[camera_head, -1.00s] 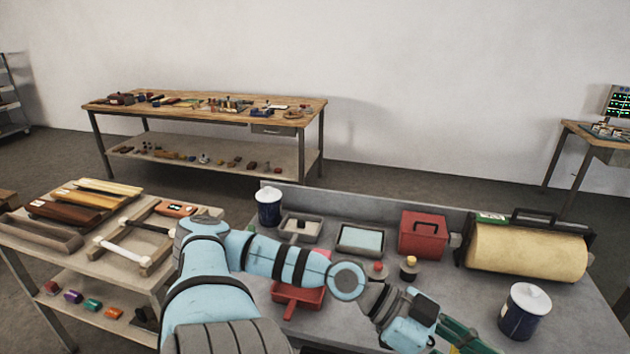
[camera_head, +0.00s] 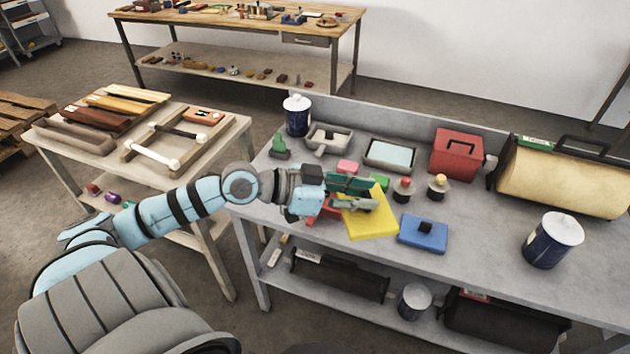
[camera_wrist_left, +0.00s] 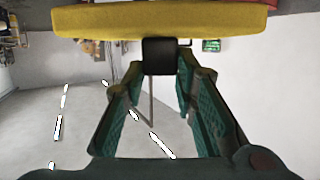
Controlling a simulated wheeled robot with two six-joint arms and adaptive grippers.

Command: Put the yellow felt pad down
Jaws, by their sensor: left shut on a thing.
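The yellow felt pad (camera_head: 369,224) is a flat yellow slab at the front of the grey workbench (camera_head: 480,222), left of a blue pad (camera_head: 424,234) with a black knob. My left gripper (camera_head: 366,195) reaches over it from the left. In the left wrist view the pad (camera_wrist_left: 160,18) spans the top, and its black knob (camera_wrist_left: 160,56) sits between the green fingertips (camera_wrist_left: 160,68). The gripper is shut on this knob. I cannot tell whether the pad touches the bench top. The pad partly covers a red tray (camera_head: 318,213). My right gripper is not in view.
A lidded blue can (camera_head: 552,242) stands at right. Bench surface between the blue pad and this can is clear.

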